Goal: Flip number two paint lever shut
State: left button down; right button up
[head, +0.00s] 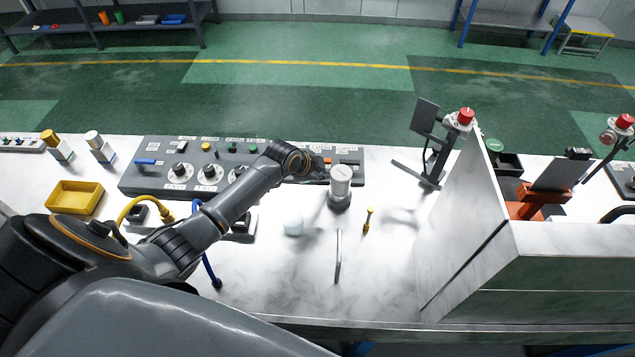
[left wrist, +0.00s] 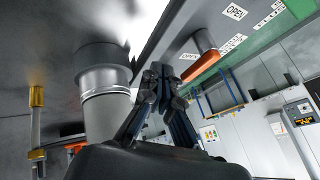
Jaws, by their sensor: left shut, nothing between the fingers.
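The dark control panel (head: 130,177) lies along the back of the white bench. An orange lever (head: 328,160) stands near its right end, partly behind my gripper; which number it carries cannot be read. In the left wrist view the orange lever (left wrist: 203,66) sticks out from the panel, with labels reading OPEN around it. My left gripper (head: 318,166) is over the panel's right part, close to the lever. In the wrist view its fingertips (left wrist: 160,82) are together and empty, beside the lever; contact cannot be told. My right gripper is not in view.
A white partition (head: 465,230) rises at right. A yellow tray (head: 76,197) is at left.

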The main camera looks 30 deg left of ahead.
pick_arm(q)
jog(key=shift+w+a+f+b, duration=0.15)
jog(key=shift+w+a+b, duration=0.2)
jog(key=shift+w, duration=0.25)
jog(key=shift+w+a+r+b, duration=0.15)
jog(key=shift+w+b, duration=0.1)
jog(key=shift+w, duration=0.1)
jog(key=shift+w+a+r+b, duration=0.1)
jog(key=shift+w+a+b, duration=0.1)
jog(key=shift+w, duration=0.1)
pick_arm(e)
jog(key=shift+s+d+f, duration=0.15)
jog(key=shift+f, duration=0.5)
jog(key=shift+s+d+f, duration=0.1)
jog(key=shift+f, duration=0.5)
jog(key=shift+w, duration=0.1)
